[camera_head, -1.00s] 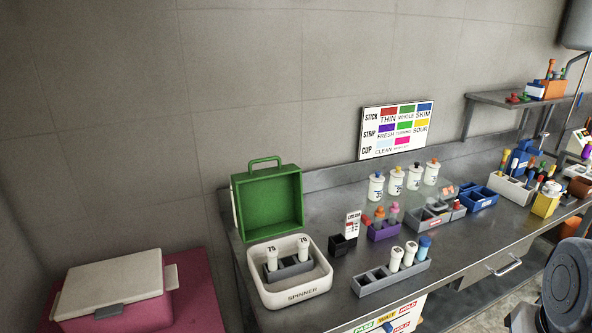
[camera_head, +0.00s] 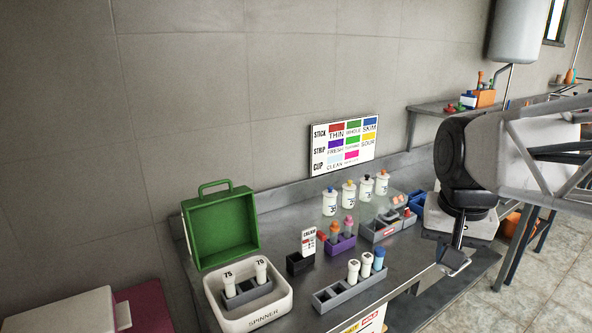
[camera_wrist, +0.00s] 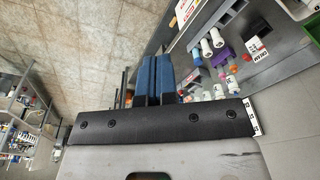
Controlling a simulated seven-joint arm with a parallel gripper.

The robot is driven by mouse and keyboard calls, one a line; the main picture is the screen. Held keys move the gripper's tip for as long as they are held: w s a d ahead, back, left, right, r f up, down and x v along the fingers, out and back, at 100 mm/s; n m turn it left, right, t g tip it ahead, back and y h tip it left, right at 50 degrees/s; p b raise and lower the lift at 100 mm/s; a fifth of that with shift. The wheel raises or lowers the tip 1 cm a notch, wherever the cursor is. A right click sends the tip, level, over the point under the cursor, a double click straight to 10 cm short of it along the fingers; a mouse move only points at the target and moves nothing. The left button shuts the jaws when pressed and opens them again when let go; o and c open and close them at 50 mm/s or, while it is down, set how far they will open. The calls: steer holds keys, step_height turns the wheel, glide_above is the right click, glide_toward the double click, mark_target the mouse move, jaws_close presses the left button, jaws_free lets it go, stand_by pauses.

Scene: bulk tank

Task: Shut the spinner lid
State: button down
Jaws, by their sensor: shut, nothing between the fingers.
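The spinner (camera_head: 250,304) is a white tub at the left of the counter in the head view. Its green lid (camera_head: 222,229) stands open, tilted up at the back, with a green handle on its top edge. Inside the tub a grey rack holds two white tubes (camera_head: 262,270) marked 75. My gripper (camera_head: 457,266) is at the right of the head view, over the counter's front edge, well apart from the spinner and empty. In the wrist view its blue fingers (camera_wrist: 153,78) are together.
A grey rack with tubes (camera_head: 348,290) stands right of the spinner. A small black holder with a card (camera_head: 300,262) and a purple rack (camera_head: 340,245) stand behind it. White bottles line the back. A colour chart (camera_head: 343,146) is on the wall.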

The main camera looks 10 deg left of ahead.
steer(key=w+a+r+m+g, duration=0.15)
steer(key=w+a+r, duration=0.35)
steer(key=w+a, duration=0.75)
steer(key=w+a+r+m+g, duration=0.15)
steer(key=w+a+r, duration=0.35)
steer(key=w+a, duration=0.8)
steer(key=w+a+f+m+h, duration=0.1)
steer(key=w+a, duration=0.2)
steer(key=a, duration=0.8)
steer(key=w+a+f+m+g+h, duration=0.1)
steer(key=w+a, duration=0.3)
steer(key=a, duration=0.7)
steer(key=w+a+f+m+h, duration=0.1)
steer(key=w+a+f+m, duration=0.1)
steer(key=a, duration=1)
steer(key=shift+w+f+g, duration=0.3)
steer(key=shift+w+f, duration=0.35)
steer(key=shift+w, duration=0.2)
steer(key=shift+d+f, duration=0.1)
steer(key=shift+f, duration=0.1)
glide_above(224, 192)
steer(key=w+a, duration=0.1)
steer(key=shift+w+a+f, duration=0.1)
steer(key=shift+f, duration=2.2)
steer(key=shift+w+a+f, duration=0.1)
steer(key=shift+f, duration=2.2)
